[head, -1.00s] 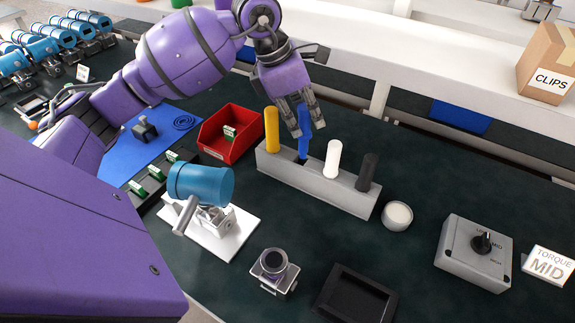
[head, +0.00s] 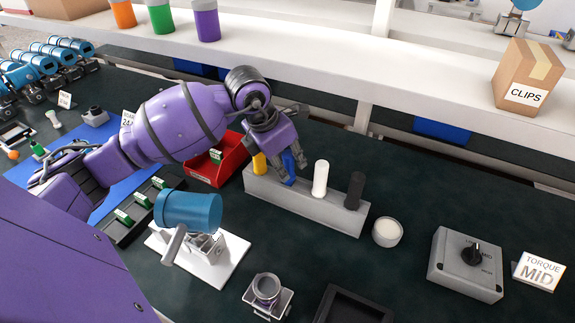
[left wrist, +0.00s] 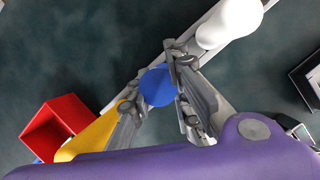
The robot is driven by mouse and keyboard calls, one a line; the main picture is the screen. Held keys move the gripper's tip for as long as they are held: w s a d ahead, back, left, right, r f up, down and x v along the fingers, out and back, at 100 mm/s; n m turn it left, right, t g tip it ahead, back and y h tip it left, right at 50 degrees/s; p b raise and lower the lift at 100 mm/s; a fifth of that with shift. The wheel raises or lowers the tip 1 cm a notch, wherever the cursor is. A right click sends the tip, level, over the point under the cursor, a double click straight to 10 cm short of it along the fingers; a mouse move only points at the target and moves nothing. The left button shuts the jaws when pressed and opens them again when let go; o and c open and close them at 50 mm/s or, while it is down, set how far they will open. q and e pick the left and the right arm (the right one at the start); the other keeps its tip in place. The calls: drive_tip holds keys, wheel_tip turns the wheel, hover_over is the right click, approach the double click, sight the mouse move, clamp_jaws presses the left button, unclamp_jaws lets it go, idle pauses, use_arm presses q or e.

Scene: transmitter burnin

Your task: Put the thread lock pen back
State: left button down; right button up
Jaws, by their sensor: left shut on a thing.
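A blue pen (head: 289,167), which I take to be the thread lock pen, stands about upright over the grey pen holder (head: 330,216), between the yellow pen (head: 259,164) and the white pen (head: 320,178). My left gripper (head: 287,174) is shut on it from above. The pen's lower end meets the holder's top at its slot; how deep it sits is hidden. In the left wrist view the blue pen's round end (left wrist: 158,86) shows between the two fingers. A black pen (head: 355,190) stands at the holder's right end. My right gripper is not in view.
A red bin (head: 232,160) stands close behind and left of the holder. A blue cylinder (head: 188,211) on a white stand is in front. A round white-topped pot (head: 387,232) and a grey dial box (head: 467,264) are to the right. The shelf edge (head: 330,118) runs behind.

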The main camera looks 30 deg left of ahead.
use_arm(q)
drive_tip(key=shift+f, duration=0.6)
drive_tip(key=shift+f, duration=0.15)
drive_tip(key=c, duration=1.6)
unclamp_jaws()
drive_tip(key=shift+r, duration=0.35)
drive_tip(key=v, duration=1.1)
drive_tip(key=shift+s+a+r, duration=0.1)
drive_tip(key=shift+s+r, duration=0.05)
drive_tip(key=shift+r, duration=0.15)
